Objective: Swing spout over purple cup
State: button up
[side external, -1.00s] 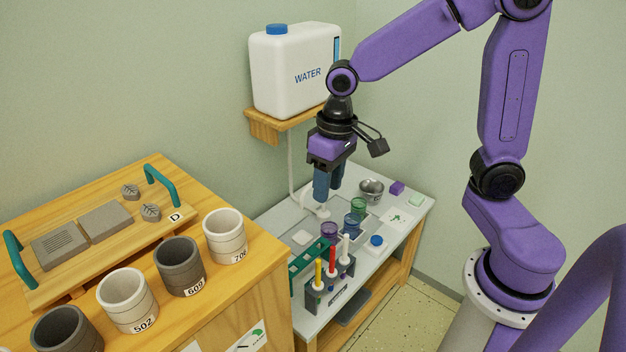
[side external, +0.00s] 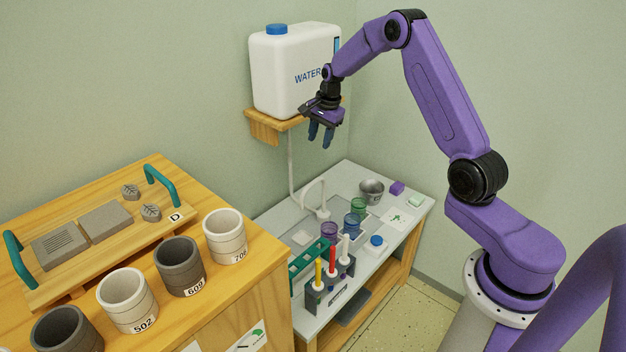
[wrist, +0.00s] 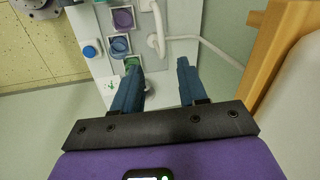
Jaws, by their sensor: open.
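The white spout (side external: 322,199) is a curved pipe rising from a round base on the grey bench, fed by a thin tube from the water tank. It also shows in the wrist view (wrist: 157,25). The purple cup (side external: 328,230) stands in front of the spout, and it shows at the top of the wrist view (wrist: 123,18). A blue cup (side external: 352,222) and a green cup (side external: 358,206) stand in line behind it. My gripper (side external: 321,143) is open and empty, pointing down, above and apart from the spout. In the wrist view its fingers (wrist: 156,92) are spread.
The white water tank (side external: 297,72) sits on a wooden shelf (side external: 268,128) close to my gripper. A metal bowl (side external: 371,192), purple block (side external: 397,188), blue-capped jar (side external: 377,241) and marker rack (side external: 327,288) stand on the bench. A wooden table with pots (side external: 224,236) is at left.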

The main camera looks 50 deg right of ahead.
aim_at(312, 183)
jog(key=w+f, duration=0.1)
jog(key=f, duration=0.4)
jog(key=w+f, duration=0.1)
jog(key=f, duration=0.5)
jog(key=w+f, duration=0.1)
jog(key=f, duration=0.5)
jog(key=shift+w+d+f, duration=0.25)
jog(key=shift+d, duration=0.1)
grip_shut()
